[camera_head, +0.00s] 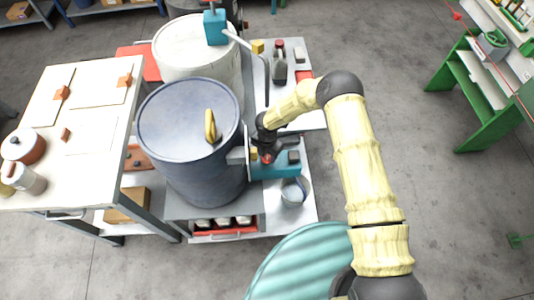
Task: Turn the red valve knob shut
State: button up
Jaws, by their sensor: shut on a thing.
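The red valve knob (267,159) shows as a small red patch beside the right side of the blue drum (188,115), above a teal block (270,172). My gripper (266,152) reaches down to it from the upper right and is shut on it. The dark gripper body hides most of the knob and the fingertips. How far the knob is turned cannot be made out.
A white drum (190,45) stands behind the blue drum, which has a yellow handle (210,125) on its lid. A grey bucket (294,192) stands right of the drum. A white workbench (75,130) is on the left.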

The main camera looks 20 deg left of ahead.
jog(key=shift+f+m+b, duration=0.1)
jog(key=shift+m+b, duration=0.35)
jog(key=shift+m, duration=0.05)
jog(key=m+b, duration=0.2)
jog(key=shift+m, duration=0.4)
jog(key=m+b, duration=0.2)
jog(key=m, duration=0.3)
jog(key=shift+b, duration=0.35)
jog(key=m+b, duration=0.2)
jog(key=m, duration=0.4)
jog(key=shift+m, duration=0.3)
jog(key=shift+m+b, duration=0.35)
jog(key=shift+m, duration=0.75)
jog(key=shift+w+d+m, duration=0.1)
jog(key=shift+w+m, duration=0.1)
jog(key=shift+m, duration=0.1)
jog(key=shift+s, duration=0.2)
